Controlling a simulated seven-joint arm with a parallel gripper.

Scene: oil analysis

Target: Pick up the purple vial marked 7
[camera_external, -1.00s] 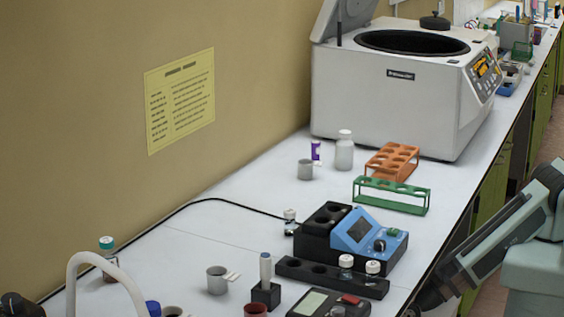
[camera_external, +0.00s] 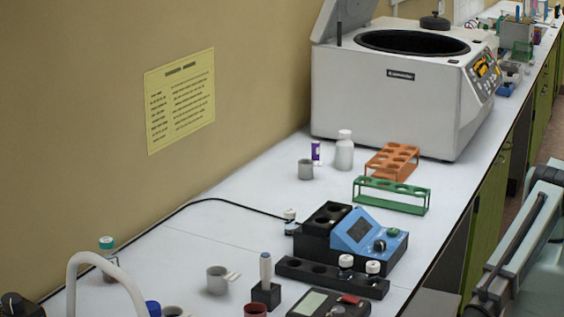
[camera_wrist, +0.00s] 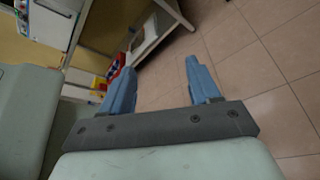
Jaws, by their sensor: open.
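A small purple vial (camera_external: 316,151) stands upright near the wall, in front of the centrifuge in the external view. It is beside a white bottle (camera_external: 344,152) and a grey cup (camera_external: 305,169). Its marking is too small to read. My gripper (camera_wrist: 160,85) is open and empty in the wrist view, with its two blue fingers apart above the tiled floor. It is far from the vial, off the bench. The vial does not show in the wrist view.
An orange rack (camera_external: 391,162) and a green rack (camera_external: 391,195) stand right of the vial. A blue device (camera_external: 368,235), a black block (camera_external: 330,275) and small cups are nearer. The large centrifuge (camera_external: 385,95) stands behind. Bare bench lies left of the racks.

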